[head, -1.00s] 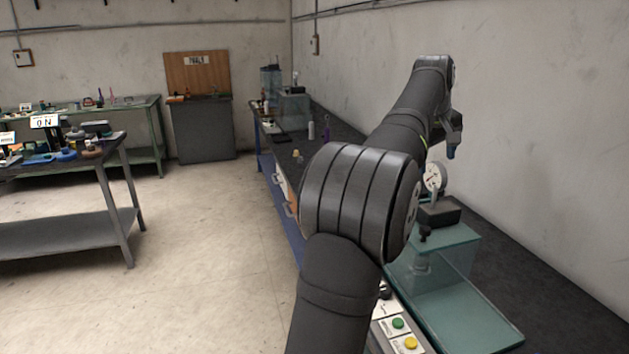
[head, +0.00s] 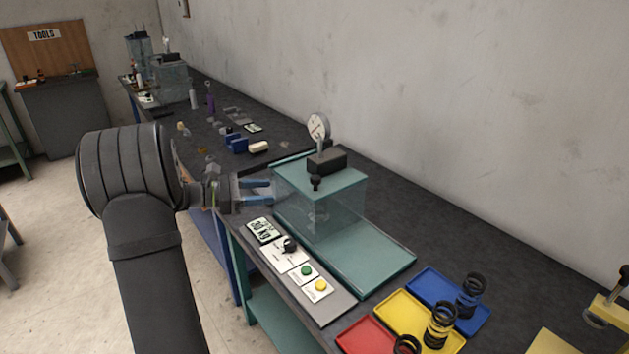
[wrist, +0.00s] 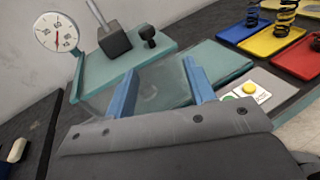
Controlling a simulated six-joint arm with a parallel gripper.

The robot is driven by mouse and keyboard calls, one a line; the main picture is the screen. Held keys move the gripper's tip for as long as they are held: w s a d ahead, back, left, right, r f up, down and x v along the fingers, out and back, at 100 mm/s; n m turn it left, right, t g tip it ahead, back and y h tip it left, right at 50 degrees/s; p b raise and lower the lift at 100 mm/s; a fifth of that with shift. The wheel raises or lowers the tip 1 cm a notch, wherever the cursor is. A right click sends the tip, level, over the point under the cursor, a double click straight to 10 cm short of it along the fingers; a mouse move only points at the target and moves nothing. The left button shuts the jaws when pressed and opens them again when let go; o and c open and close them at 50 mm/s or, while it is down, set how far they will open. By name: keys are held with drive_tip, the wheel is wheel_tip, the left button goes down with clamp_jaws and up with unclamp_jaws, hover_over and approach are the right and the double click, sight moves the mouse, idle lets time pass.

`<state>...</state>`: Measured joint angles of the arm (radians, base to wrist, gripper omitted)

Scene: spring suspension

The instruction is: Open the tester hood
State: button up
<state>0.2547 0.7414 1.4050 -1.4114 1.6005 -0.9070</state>
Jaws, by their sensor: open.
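The tester (head: 372,262) is a teal base on the bench with a clear box-shaped hood (head: 335,212) at its far end. A teal top plate (head: 345,182) carries a black block (head: 327,160), a round dial gauge (head: 318,127) and a small black knob (head: 316,183). The gauge also shows in the wrist view (wrist: 57,32). My gripper (head: 271,190) is open and empty, its blue fingers pointing at the hood's left side. In the wrist view my gripper (wrist: 160,64) has its fingers apart before the clear wall. Whether they touch it I cannot tell.
A control panel with a display (head: 264,230), green button (head: 306,270) and yellow button (head: 320,286) lies along the bench's front edge. Red (head: 365,337), yellow (head: 388,318) and blue (head: 424,288) trays with dark springs stand at right. Small items lie beyond the tester.

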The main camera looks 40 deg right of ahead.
sight(315, 177)
drive_tip(key=s+d, duration=0.1)
drive_tip(key=d, duration=0.4)
drive_tip(key=s+d+n+t+h, duration=0.1)
drive_tip(key=d, duration=0.3)
drive_tip(key=s+d+n+h, duration=0.1)
drive_tip(key=d, duration=0.4)
drive_tip(key=shift+s+d+f, duration=0.15)
drive_tip(key=shift+d+f, duration=0.1)
drive_tip(key=shift+d, duration=0.1)
drive_tip(key=shift+c, duration=0.2)
clamp_jaws()
